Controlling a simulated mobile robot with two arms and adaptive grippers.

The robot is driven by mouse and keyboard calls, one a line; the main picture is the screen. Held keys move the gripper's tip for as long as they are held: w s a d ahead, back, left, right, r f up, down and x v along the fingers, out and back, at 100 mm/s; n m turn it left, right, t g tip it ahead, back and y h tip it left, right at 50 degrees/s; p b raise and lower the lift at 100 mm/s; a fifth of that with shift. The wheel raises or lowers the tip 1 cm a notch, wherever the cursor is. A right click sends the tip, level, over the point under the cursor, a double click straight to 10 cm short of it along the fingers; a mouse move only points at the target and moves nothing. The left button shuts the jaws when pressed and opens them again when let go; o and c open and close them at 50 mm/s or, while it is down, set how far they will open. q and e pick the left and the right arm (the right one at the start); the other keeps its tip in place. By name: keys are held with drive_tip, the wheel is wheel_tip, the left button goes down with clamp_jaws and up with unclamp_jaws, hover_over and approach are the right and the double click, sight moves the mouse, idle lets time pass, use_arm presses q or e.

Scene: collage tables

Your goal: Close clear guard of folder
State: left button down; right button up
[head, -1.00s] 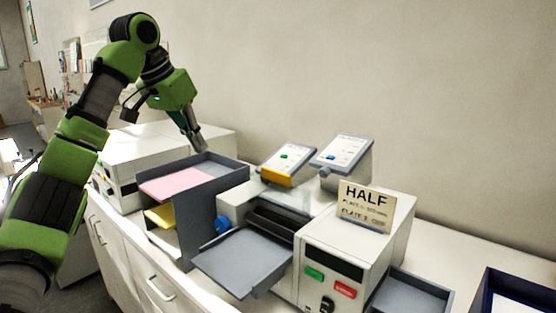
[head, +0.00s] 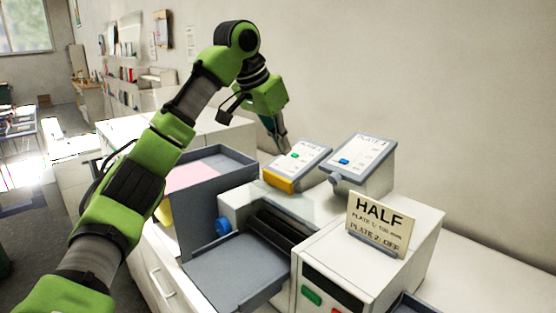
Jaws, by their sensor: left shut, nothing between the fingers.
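The folder (head: 395,235) is a white machine with a dark roller slot (head: 283,228) in its middle. Two tilted plates rise at its back, plate 1 (head: 300,160) with a yellow front edge and plate 2 (head: 362,158) to its right. A faint see-through surface, probably the clear guard (head: 300,207), shows between the plates and the rollers; its edges and angle are hard to make out. My left gripper (head: 282,146) is shut and empty, pointing down at the upper left edge of plate 1; whether it touches is unclear. My right gripper is out of view.
A grey feed bin (head: 200,215) with pink paper (head: 192,176) stands left of the rollers. A grey tray (head: 235,270) juts out in front, beside a blue knob (head: 223,226). A "HALF" sign (head: 380,222) stands on the folder's right housing. The wall is close behind.

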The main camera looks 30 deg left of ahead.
sight(280, 198)
use_arm(q)
drive_tip(key=f+p, duration=0.1)
drive_tip(key=f, duration=0.1)
drive_tip(key=f+p, duration=0.1)
drive_tip(key=f, duration=0.1)
drive_tip(key=shift+s+a+f, duration=0.2)
drive_tip(key=shift+f, duration=0.1)
drive_tip(key=shift+s+a+p, duration=0.15)
drive_tip(key=shift+s+p, duration=0.2)
drive_tip(key=shift+s, duration=0.2)
drive_tip(key=shift+w+f, duration=0.15)
drive_tip(key=shift+w, duration=0.05)
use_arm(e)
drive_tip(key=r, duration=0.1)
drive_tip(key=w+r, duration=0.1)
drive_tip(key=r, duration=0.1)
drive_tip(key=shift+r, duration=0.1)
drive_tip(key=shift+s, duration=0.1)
